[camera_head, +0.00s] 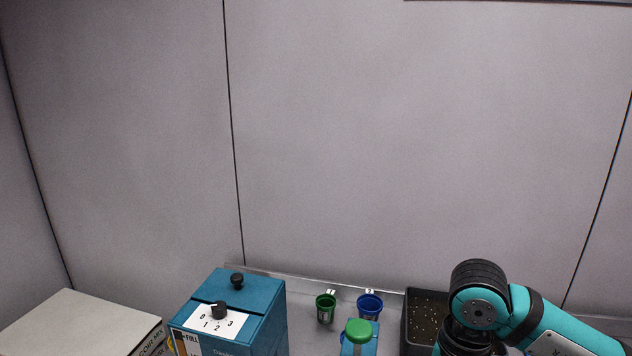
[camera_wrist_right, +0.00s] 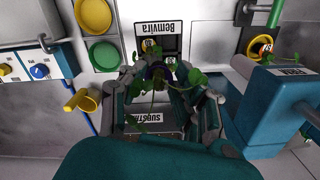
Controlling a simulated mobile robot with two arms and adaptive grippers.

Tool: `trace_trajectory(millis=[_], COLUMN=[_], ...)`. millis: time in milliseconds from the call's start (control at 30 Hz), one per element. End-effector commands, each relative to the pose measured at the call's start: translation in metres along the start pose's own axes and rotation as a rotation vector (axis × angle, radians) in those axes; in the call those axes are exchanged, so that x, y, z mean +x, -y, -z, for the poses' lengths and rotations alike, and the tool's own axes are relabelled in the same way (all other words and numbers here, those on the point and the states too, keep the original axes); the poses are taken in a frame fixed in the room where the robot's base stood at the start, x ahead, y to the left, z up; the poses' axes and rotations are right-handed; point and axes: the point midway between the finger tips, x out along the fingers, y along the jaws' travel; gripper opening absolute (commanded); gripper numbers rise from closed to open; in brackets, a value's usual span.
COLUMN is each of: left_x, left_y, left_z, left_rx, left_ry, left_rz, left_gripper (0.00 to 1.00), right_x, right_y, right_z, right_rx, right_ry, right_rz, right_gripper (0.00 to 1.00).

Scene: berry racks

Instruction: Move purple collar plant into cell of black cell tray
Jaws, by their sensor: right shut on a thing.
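My right gripper (camera_wrist_right: 160,78) is shut on the purple collar plant (camera_wrist_right: 190,80). Its green leaves spread above and beside the fingers, and a small purple part shows between them. In the head view my right arm comes in from the right, but its gripper and the plant are out of sight. My left gripper is not in view.
A dark box of speckled brown soil (camera_head: 424,310) stands beside my right arm. A green cup (camera_head: 325,306) and a blue cup (camera_head: 370,303) stand left of it. A teal box with a dial (camera_head: 245,300) and a pale box (camera_head: 80,325) are farther left. A wall closes the back.

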Motion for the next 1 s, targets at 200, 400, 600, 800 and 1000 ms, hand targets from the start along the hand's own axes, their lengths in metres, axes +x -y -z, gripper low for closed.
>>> trace_trajectory(millis=[200, 400, 600, 800, 1000], left_x=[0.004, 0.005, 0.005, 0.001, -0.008], left_y=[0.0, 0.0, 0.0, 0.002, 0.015], left_z=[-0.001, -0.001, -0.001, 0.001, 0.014], left_rx=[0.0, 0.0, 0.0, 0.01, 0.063], left_ry=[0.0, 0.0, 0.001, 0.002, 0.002], left_rz=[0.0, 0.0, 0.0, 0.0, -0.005], left_gripper=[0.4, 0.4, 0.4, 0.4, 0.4], right_x=[-0.004, -0.007, -0.008, -0.008, -0.007], right_y=[-0.002, -0.003, -0.003, -0.002, 0.005], right_z=[-0.007, -0.01, -0.011, -0.01, -0.008], right_rx=[-0.362, -0.551, -0.599, -0.581, -0.497], right_ry=[-0.004, -0.004, -0.004, 0.0, 0.011], right_rz=[-0.004, -0.009, -0.01, -0.005, 0.004], right_gripper=[0.07, 0.07, 0.07, 0.07, 0.07])
